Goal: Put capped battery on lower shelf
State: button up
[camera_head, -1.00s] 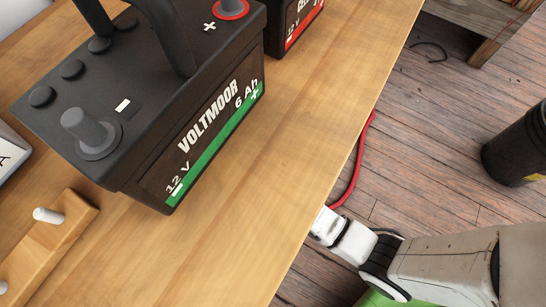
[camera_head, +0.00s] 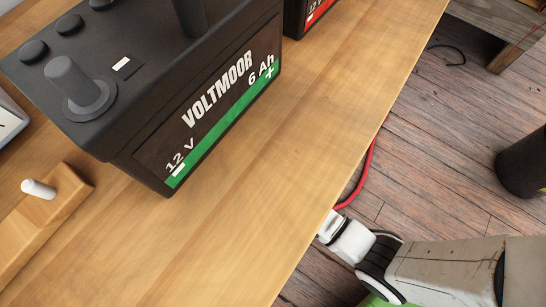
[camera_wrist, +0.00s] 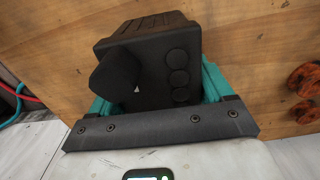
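In the wrist view a black battery (camera_wrist: 150,92) sits between the two teal fingers of my gripper (camera_wrist: 160,90), which appear to be against its sides. Its top faces the camera, with a large dark cap (camera_wrist: 114,72) at the left and three round plugs in a row at the right. A wooden surface (camera_wrist: 255,65) lies beyond it; whether they touch I cannot tell. In the head view my gripper is out of sight, and my arm reaches to the bench edge from the lower right. I cannot tell which surface is the lower shelf.
A black VOLTMOOR battery with a green stripe (camera_head: 150,120) stands on the wooden bench (camera_head: 290,150), a red-striped one (camera_head: 300,15) behind. A wooden peg block (camera_head: 65,210) lies left. Copper-coloured coils (camera_wrist: 305,80) sit right in the wrist view, cables (camera_wrist: 18,98) left. A dark cylinder (camera_head: 525,165) stands right.

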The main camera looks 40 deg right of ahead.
jog(key=o, duration=0.3)
jog(key=shift+o, duration=0.2)
notch_tip(320, 180, up, 12)
jog(key=p, duration=0.5)
jog(key=shift+r, duration=0.15)
jog(key=shift+d, duration=0.1)
jog(key=s+d+r+m, duration=0.2)
jog(key=s+d, duration=0.2)
jog(key=s, duration=0.4)
jog(key=s+d+r+m+t, duration=0.1)
jog(key=s+d, duration=0.3)
jog(key=s, duration=0.4)
jog(key=shift+s+r+m, duration=0.15)
jog(key=shift+r+m, duration=0.3)
jog(key=shift+m, duration=0.05)
jog(key=shift+d, duration=0.1)
